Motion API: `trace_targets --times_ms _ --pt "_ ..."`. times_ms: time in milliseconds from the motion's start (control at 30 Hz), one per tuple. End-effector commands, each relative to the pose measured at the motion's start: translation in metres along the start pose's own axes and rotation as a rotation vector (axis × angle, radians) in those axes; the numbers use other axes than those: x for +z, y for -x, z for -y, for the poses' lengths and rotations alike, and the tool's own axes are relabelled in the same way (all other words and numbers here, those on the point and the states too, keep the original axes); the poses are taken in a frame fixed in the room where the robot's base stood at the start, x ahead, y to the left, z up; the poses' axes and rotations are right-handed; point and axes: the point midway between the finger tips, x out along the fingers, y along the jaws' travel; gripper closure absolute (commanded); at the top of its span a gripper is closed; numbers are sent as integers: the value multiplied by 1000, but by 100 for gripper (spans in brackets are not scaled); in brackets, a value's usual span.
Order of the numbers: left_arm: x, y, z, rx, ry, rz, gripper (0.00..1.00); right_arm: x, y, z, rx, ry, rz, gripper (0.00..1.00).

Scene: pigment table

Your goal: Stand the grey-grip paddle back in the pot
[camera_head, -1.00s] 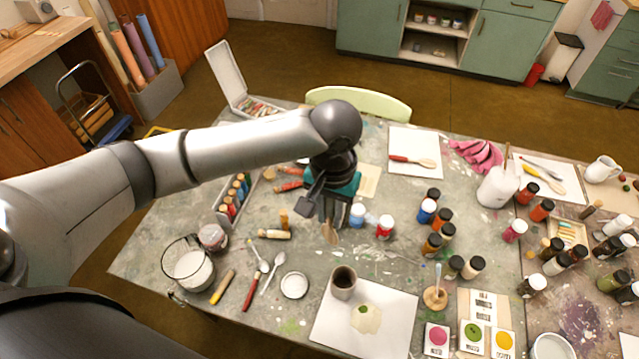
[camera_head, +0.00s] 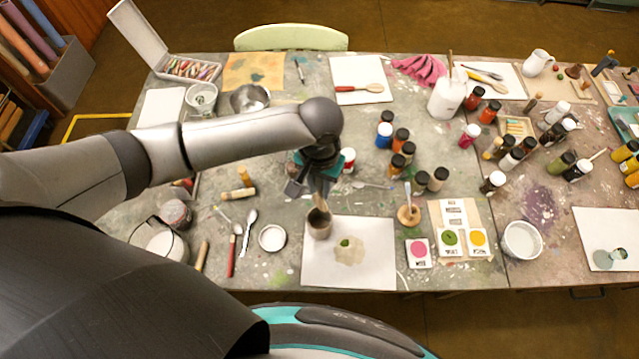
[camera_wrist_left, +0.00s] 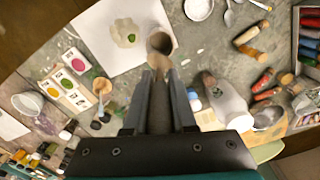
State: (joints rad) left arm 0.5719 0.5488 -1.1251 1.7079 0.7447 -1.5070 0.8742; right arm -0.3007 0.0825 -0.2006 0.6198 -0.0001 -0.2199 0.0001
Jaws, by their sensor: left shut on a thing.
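The pot (camera_head: 320,229), a small brown-grey cup, stands upright on the back-left corner of a white sheet (camera_head: 375,270). My left gripper (camera_head: 321,188) is shut on the paddle (camera_head: 318,211), just behind and above the pot. The paddle points down, with its wooden end at the pot's mouth. In the left wrist view the paddle's grey grip (camera_wrist_left: 159,108) lies between the fingers, and its wooden end overlaps the rim of the pot (camera_wrist_left: 161,43). I cannot tell whether the end is inside the rim. My right gripper is not in view.
A round white lid (camera_head: 272,238), a spoon (camera_head: 248,228) and a red-handled tool (camera_head: 231,256) lie left of the pot. Several paint bottles (camera_head: 398,140) stand behind on the right. A wooden brush stand (camera_head: 409,216) is right of the sheet.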

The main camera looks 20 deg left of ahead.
Motion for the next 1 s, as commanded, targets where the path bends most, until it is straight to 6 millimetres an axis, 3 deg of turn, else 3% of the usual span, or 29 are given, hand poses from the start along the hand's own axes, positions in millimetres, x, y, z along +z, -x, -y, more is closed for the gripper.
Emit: trace_targets --times_ms 633,1000 --pt "0 -47 1 -1 0 -1 100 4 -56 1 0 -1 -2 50" --pt "0 -74 0 0 1 1 100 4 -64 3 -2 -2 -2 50"
